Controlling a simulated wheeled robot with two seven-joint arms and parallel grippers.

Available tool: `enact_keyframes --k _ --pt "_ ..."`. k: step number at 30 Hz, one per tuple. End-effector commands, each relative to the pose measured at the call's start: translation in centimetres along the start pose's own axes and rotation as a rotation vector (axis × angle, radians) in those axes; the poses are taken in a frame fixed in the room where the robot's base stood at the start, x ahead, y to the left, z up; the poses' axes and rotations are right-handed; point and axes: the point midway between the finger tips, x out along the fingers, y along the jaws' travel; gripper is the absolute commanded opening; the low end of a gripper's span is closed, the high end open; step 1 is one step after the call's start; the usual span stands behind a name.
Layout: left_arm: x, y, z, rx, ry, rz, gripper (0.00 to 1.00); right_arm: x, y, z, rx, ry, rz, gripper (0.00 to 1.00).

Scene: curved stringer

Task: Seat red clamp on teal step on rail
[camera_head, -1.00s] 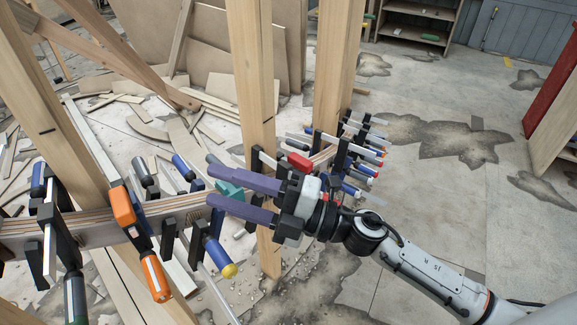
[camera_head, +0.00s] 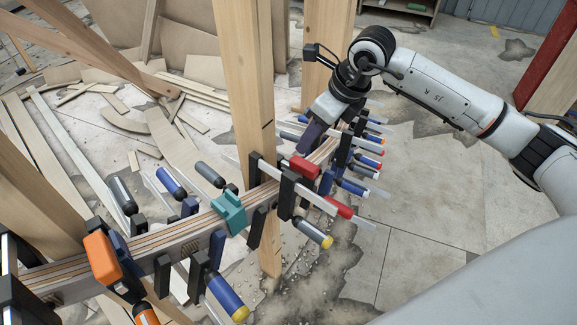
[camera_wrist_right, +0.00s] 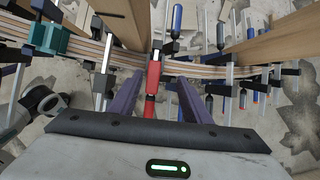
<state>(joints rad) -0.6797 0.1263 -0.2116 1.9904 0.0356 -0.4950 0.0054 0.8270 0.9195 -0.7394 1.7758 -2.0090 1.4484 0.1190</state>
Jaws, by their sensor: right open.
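The red clamp (camera_head: 305,167) sits on the curved laminated rail, just right of the upright wooden post. Its bar and red handle (camera_head: 340,208) stick out toward the lower right. The teal step (camera_head: 229,212) is on the rail left of the post, apart from the clamp. My right gripper (camera_head: 312,138) points down above and behind the red clamp. In the right wrist view, its purple fingers (camera_wrist_right: 157,98) are apart, with the clamp's red part (camera_wrist_right: 153,76) showing between and beyond them. I cannot tell whether they touch it. The teal step (camera_wrist_right: 48,37) is at upper left. My left gripper is not in view.
Several blue-handled clamps (camera_head: 352,187) crowd the rail right of the red clamp. An orange clamp (camera_head: 102,258) and a yellow-tipped blue handle (camera_head: 227,297) are at left. The wooden post (camera_head: 246,100) stands beside the red clamp. Open floor (camera_head: 430,230) lies to the right.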

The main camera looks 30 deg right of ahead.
Motion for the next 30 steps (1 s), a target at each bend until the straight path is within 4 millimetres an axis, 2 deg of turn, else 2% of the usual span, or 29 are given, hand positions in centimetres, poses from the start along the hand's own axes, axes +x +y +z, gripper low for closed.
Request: enact_keyframes --k 5,10,16,20,26,30 --pt "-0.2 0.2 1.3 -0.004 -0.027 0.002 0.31 2.8 0.1 0.0 0.002 0.000 0.004 0.44" --pt "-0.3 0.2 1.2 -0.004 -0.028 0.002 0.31 4.5 0.6 -0.1 0.000 -0.001 0.005 0.44" --pt "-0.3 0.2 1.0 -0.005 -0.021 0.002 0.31 7.5 1.0 -0.1 0.000 -0.002 0.005 0.44" --pt "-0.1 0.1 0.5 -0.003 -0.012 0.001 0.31 8.3 1.0 -0.1 0.000 -0.002 0.004 0.44" --pt "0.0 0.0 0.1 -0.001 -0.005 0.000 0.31 8.4 1.0 -0.1 -0.001 -0.002 0.004 0.44" --pt "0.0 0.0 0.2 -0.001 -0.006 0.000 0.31 8.4 1.0 -0.1 -0.001 -0.003 0.004 0.23"
